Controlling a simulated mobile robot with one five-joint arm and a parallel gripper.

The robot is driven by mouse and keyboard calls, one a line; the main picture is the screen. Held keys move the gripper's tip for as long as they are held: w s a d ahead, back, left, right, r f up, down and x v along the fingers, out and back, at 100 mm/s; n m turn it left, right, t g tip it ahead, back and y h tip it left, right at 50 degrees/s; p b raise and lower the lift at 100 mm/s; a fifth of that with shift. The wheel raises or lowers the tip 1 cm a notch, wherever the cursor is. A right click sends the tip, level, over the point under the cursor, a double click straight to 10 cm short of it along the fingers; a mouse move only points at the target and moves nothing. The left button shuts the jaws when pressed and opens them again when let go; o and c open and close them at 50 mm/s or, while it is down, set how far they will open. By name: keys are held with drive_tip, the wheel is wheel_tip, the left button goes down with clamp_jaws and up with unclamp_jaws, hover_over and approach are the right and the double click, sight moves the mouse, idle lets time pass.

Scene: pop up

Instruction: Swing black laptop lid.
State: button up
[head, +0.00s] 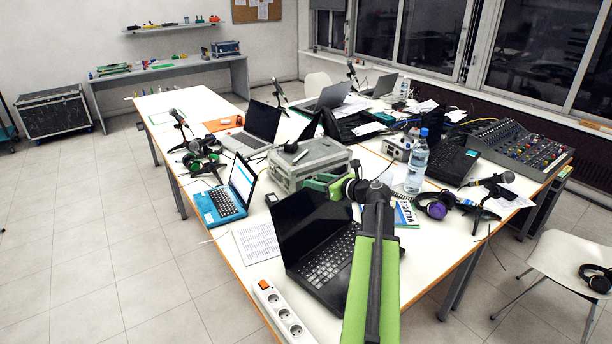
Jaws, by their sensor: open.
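A black laptop (325,268) stands open on the near part of the white table. Its dark lid (305,225) is raised and leans back from the keyboard. My gripper (318,184) is at the end of my green arm, by the upper right part of the lid's top edge. The jaws are open and hold nothing that I can see. I cannot tell whether they touch the lid. My arm crosses in front of the laptop's right side and hides part of the keyboard base.
A grey case (305,165) stands just behind the lid. A small blue laptop (225,198) and a printed sheet (257,241) lie to the left. A white power strip (279,311) lies in front. Purple headphones (436,205) and a water bottle (417,163) are to the right.

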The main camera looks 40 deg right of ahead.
drive_tip(key=p+v, duration=0.1)
drive_tip(key=v, duration=0.8)
drive_tip(key=shift+s+p, duration=0.35)
drive_tip(key=shift+p, duration=0.05)
drive_tip(key=shift+w, duration=0.1)
